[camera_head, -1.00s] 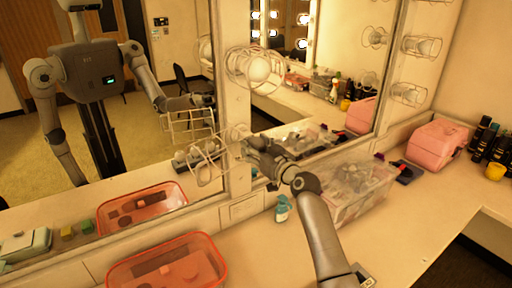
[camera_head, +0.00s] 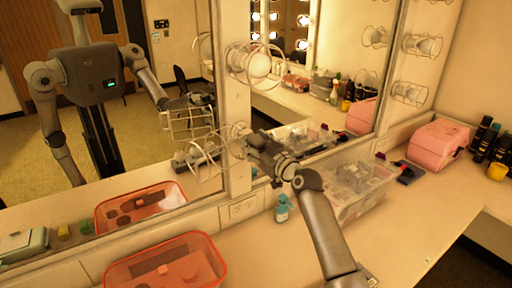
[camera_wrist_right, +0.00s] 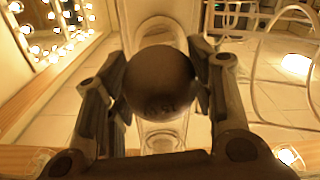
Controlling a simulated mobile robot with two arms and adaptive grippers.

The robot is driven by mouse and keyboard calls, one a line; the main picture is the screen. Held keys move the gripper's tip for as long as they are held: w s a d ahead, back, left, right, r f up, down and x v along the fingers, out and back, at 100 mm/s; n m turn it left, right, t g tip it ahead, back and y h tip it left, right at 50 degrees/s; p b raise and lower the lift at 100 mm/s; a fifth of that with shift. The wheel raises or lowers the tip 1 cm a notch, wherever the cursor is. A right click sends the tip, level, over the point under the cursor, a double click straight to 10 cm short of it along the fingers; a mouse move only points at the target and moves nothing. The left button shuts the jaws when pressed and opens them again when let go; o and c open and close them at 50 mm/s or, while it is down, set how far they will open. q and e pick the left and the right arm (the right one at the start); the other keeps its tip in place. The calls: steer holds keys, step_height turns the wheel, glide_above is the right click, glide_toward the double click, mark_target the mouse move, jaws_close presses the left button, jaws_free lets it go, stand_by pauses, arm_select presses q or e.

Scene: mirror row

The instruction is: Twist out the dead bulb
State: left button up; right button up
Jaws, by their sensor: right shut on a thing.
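My right gripper (camera_head: 246,141) reaches in at the lower wire cage (camera_head: 203,160) on the mirror post. In the right wrist view, the gripper (camera_wrist_right: 160,92) is shut on a dark round bulb (camera_wrist_right: 159,80), one finger on each side. Faint markings show on the bulb's face. A pale tube-like shape stands behind it. In the head view, the gripper and cage hide the bulb, so I cannot tell how it sits in its socket. My left gripper is not directly in view.
A caged pale bulb (camera_head: 258,65) is just above. Below are an open orange box (camera_head: 205,270), a small teal bottle (camera_head: 282,210) and a clear bin (camera_head: 377,190). A pink case (camera_head: 438,144) stands at the right. The mirror reflects me.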

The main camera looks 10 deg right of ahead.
steer(key=shift+f+n+b, duration=0.1)
steer(key=shift+n+b, duration=0.9)
steer(key=shift+n, duration=0.4)
steer(key=shift+n+b, duration=1.1)
steer(key=shift+n, duration=0.1)
steer(key=shift+n+b, duration=0.45)
steer(key=shift+n, duration=0.65)
